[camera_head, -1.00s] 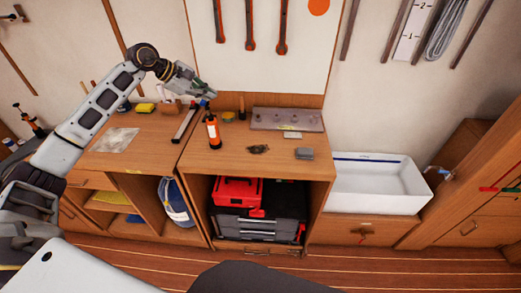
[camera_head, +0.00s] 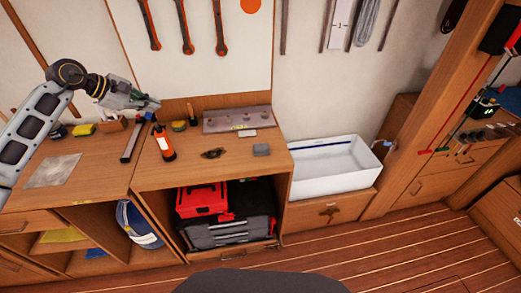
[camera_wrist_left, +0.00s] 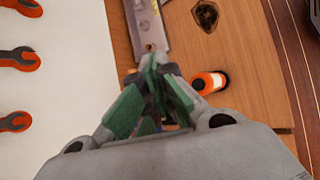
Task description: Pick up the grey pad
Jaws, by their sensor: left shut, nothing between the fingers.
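The grey pad (camera_head: 261,149) is a small flat grey block lying on the right part of the wooden counter, near its front right corner. My left gripper (camera_head: 152,103) is at the upper left of the head view, above the back of the counter and well to the left of the pad. It is shut and empty; its green-sided fingers meet in the left wrist view (camera_wrist_left: 152,60). I cannot make out the pad in the left wrist view. My right gripper is not in view.
An orange bottle (camera_head: 163,142) stands below my left gripper. A dark small object (camera_head: 214,153) lies left of the pad, and a grey metal plate (camera_head: 237,119) lies behind. A white sink (camera_head: 335,180) is to the right. Wrenches (camera_head: 186,28) hang on the wall.

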